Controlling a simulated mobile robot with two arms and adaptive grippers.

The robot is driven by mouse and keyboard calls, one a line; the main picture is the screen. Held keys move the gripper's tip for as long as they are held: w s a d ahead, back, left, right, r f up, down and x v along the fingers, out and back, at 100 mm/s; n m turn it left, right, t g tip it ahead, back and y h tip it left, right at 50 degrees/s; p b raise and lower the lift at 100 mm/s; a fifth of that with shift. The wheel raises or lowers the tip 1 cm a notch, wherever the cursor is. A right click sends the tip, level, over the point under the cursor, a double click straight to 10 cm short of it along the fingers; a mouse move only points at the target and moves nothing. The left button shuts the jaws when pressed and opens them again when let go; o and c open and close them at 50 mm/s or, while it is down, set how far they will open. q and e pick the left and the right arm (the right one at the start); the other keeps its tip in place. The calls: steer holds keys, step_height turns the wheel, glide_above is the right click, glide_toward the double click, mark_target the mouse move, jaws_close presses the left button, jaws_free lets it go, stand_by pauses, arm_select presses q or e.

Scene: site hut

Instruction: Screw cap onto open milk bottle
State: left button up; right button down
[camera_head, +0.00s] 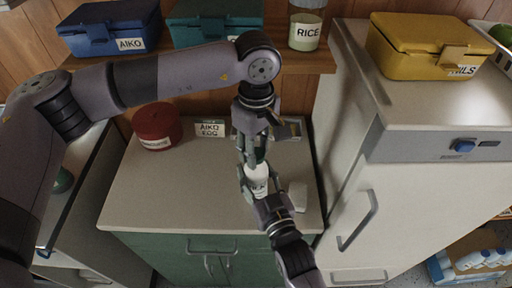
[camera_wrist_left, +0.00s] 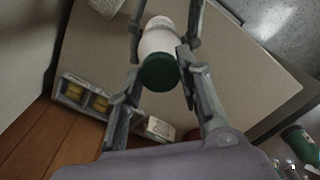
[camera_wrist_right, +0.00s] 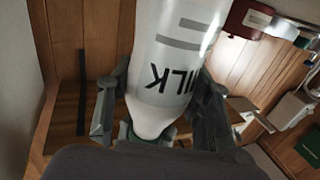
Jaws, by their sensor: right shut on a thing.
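The milk bottle (camera_head: 258,182) is white and stands over the counter; its label reads MILK in the right wrist view (camera_wrist_right: 175,60). My right gripper (camera_wrist_right: 158,108) is shut on the bottle, with a finger on each side near its shoulder. The green cap (camera_wrist_left: 160,72) sits over the bottle's mouth in the left wrist view; I cannot tell how tightly it is seated. My left gripper (camera_wrist_left: 162,75) comes down from above, its fingers open on either side of the cap. In the head view the grippers mostly hide the cap.
A small tray (camera_head: 288,131) lies behind and a white block (camera_head: 298,196) right of the bottle. A tall white cabinet (camera_head: 400,175) bounds the right; the counter's left front (camera_head: 150,205) is clear.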

arm_select(q)
steer(key=o, duration=0.5)
steer(key=shift+c, duration=0.2)
step_height(320, 180, up, 12)
stand_by(0.4)
arm_select(e)
steer(key=c, duration=0.7)
jaws_free()
